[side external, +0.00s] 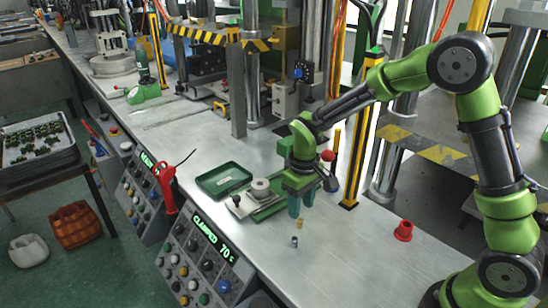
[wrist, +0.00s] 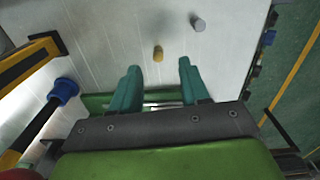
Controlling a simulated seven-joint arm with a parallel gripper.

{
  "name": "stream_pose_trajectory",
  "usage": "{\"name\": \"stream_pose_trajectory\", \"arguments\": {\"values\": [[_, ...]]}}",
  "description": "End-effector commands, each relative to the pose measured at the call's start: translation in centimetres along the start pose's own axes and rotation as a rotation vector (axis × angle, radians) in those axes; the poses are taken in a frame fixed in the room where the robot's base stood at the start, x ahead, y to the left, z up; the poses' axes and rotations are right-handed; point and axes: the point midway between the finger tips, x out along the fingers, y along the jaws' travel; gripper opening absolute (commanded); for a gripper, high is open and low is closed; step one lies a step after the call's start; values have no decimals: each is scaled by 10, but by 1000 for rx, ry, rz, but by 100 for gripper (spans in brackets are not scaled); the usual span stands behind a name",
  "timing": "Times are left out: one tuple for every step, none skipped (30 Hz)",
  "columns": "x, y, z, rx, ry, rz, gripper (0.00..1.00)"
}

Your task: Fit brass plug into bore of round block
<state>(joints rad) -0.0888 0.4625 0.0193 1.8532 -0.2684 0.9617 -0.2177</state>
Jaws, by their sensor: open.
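The small brass plug (side external: 300,223) stands on the metal bench just below my gripper (side external: 301,206). In the wrist view the plug (wrist: 158,54) appears between and slightly beyond the fingertips (wrist: 158,69). My gripper is open, its two teal fingers apart and empty, pointing down. The grey round block (side external: 261,187) sits on a green fixture to the left of my gripper in the side view. Its bore is too small to make out clearly. The round block is not visible in the wrist view.
A similar grey pin (side external: 294,241) stands near the plug, and also shows in the wrist view (wrist: 197,22). A green tray (side external: 223,179) lies left of the fixture. A red cup-shaped part (side external: 403,230) is at right. A yellow-black post (side external: 362,135) rises behind.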

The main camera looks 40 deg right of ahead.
Motion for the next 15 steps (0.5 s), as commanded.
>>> {"name": "stream_pose_trajectory", "arguments": {"values": [[8,1,0,2,-6,0,46],[13,2,0,1,-6,0,46],[20,2,-1,1,-7,0,46],[25,3,-2,0,-6,1,46],[29,3,-2,0,-6,0,46],[34,3,-2,-1,-6,0,46],[38,3,-2,0,-6,0,46],[41,3,-2,0,-5,0,46],[44,3,-2,1,-4,0,46],[45,3,-2,1,-4,0,46],[46,3,-2,1,-4,0,46],[47,3,-2,1,-3,0,46],[47,3,-2,1,-3,0,46],[47,3,-2,1,-2,0,46],[47,3,-2,1,-2,0,46]]}}
